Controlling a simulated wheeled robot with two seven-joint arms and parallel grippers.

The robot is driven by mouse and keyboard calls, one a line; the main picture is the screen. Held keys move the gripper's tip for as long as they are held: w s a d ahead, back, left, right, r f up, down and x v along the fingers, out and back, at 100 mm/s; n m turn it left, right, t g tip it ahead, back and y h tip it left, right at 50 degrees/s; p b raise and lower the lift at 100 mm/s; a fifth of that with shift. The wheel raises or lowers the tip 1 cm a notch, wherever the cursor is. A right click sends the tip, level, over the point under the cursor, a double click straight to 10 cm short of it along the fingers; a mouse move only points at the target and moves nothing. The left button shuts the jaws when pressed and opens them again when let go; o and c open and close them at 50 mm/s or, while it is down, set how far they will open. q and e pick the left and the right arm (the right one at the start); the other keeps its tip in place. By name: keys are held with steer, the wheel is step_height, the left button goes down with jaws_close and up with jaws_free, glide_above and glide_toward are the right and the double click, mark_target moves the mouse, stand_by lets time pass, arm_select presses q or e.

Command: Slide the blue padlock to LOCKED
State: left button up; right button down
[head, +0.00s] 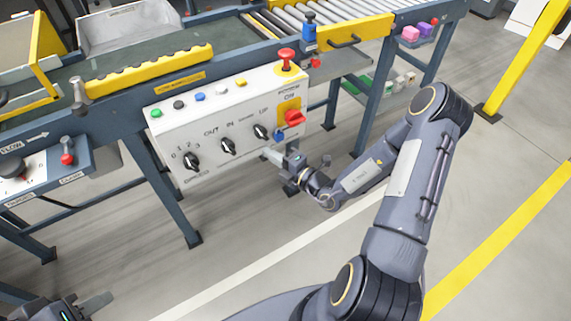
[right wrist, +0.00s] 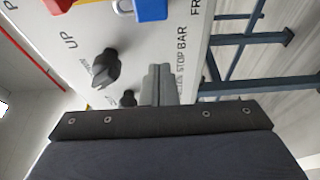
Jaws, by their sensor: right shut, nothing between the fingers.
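The small blue padlock (head: 279,135) sits on the white control panel (head: 215,120), at the lower left of the red rotary switch (head: 293,118) on its yellow plate. In the right wrist view the padlock (right wrist: 152,9) shows at the top edge, cut off, beside the red switch. Its lock marking is not readable. My right gripper (head: 270,155) is shut and empty, just below and left of the padlock, apart from it. Its closed fingers (right wrist: 159,85) show in the right wrist view in front of the panel. My left gripper (head: 98,302) is at the bottom left, mostly cut off.
Black knobs (head: 228,146) and several coloured buttons are on the panel. A red mushroom button (head: 287,56) stands above the switch. The conveyor (head: 165,45) runs behind, with blue legs below. Open floor (head: 250,225) lies in front of the panel.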

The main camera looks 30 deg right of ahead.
mark_target(279, 136)
steer(key=shift+x, duration=1.1)
steer(key=shift+w+d+b, duration=0.25)
steer(key=shift+d+b, duration=0.2)
steer(key=shift+d, duration=1.5)
steer(key=d, duration=0.2)
steer(key=d+p, duration=0.1)
steer(key=d, duration=0.1)
steer(key=shift+w+d, duration=0.25)
steer(key=shift+d, duration=0.15)
